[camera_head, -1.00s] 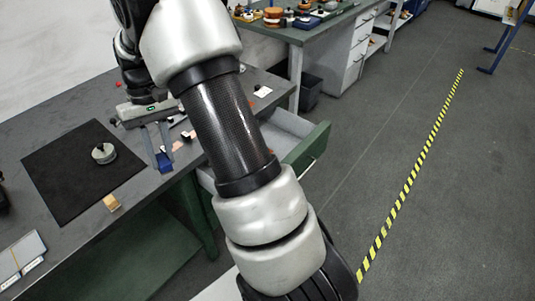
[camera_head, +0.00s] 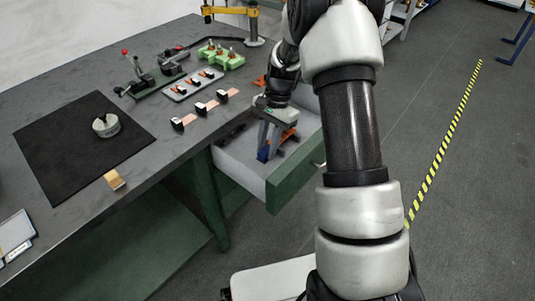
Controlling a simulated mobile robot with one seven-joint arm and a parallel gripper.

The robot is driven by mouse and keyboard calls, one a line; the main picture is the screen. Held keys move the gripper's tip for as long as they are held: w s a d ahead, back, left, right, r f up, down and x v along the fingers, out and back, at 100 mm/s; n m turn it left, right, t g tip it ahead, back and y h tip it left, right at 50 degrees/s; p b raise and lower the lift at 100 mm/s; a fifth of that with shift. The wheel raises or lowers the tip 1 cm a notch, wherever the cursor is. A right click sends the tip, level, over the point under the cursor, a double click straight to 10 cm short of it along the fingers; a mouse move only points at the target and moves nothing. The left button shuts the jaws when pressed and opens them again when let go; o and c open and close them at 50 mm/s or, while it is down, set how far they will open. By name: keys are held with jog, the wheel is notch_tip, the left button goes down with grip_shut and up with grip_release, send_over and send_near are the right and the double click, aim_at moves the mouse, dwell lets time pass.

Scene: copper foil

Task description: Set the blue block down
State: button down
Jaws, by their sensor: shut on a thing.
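My gripper (camera_head: 268,143) points down over the open drawer (camera_head: 240,177) at the front of the workbench. It is shut on the blue block (camera_head: 262,154), which shows low between the fingers. The block is inside the drawer's outline, and I cannot tell whether it touches the drawer floor. An orange thing (camera_head: 289,134) shows just right of the fingers in the drawer.
A black mat (camera_head: 60,150) with a round metal part (camera_head: 106,126) lies on the bench. Several clips with copper strips (camera_head: 212,106), a grey tray (camera_head: 178,94), a green fixture (camera_head: 229,61) and a toggle clamp (camera_head: 137,80) stand nearby. A wooden piece (camera_head: 114,180) lies at the front edge.

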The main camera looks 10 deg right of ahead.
notch_tip(320, 180, down, 9)
jog(key=shift+r+b, duration=0.1)
jog(key=shift+b, duration=0.8)
jog(key=c, duration=1.5)
grip_release()
jog(key=shift+f, duration=0.2)
jog(key=shift+o, duration=0.2)
